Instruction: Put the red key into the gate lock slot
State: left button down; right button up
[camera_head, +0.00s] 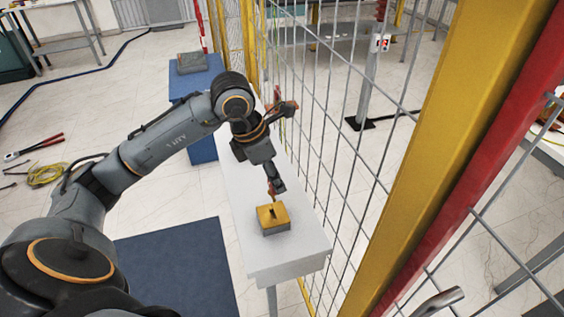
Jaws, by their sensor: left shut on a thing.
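My left arm reaches in from the left, over a narrow white table (285,250). My left gripper (274,184) points down and is shut on a small reddish-orange piece, which looks like the red key (270,189); the fingers hide most of it. Just below the gripper is a small block with a yellow top (282,212) and a dark slot or stub in its top. I cannot tell whether the key touches the block. A small red and white unit (380,43) is on a grey post behind the mesh; I cannot tell whether it is the gate lock. My right gripper is not in view.
A wire mesh fence (345,165) runs along the table's right side, with a thick yellow post (450,130) and a red one (500,150) nearer. A blue stand (197,80) is behind. A dark blue mat (180,270) and a yellow cable (45,175) lie on the floor.

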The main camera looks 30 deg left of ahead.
aim_at(274, 191)
pick_arm(q)
jog(key=shift+d+f, duration=0.1)
jog(key=shift+f, duration=0.1)
jog(key=shift+w+a+f, duration=0.2)
jog(key=shift+a, duration=0.35)
jog(key=shift+d+f+b, duration=0.25)
jog(key=shift+f+b, duration=0.1)
jog(key=shift+b, duration=0.35)
jog(key=shift+f+b, duration=0.35)
notch_tip(274, 191, down, 3)
jog(key=b, duration=0.3)
jog(key=shift+f, duration=0.35)
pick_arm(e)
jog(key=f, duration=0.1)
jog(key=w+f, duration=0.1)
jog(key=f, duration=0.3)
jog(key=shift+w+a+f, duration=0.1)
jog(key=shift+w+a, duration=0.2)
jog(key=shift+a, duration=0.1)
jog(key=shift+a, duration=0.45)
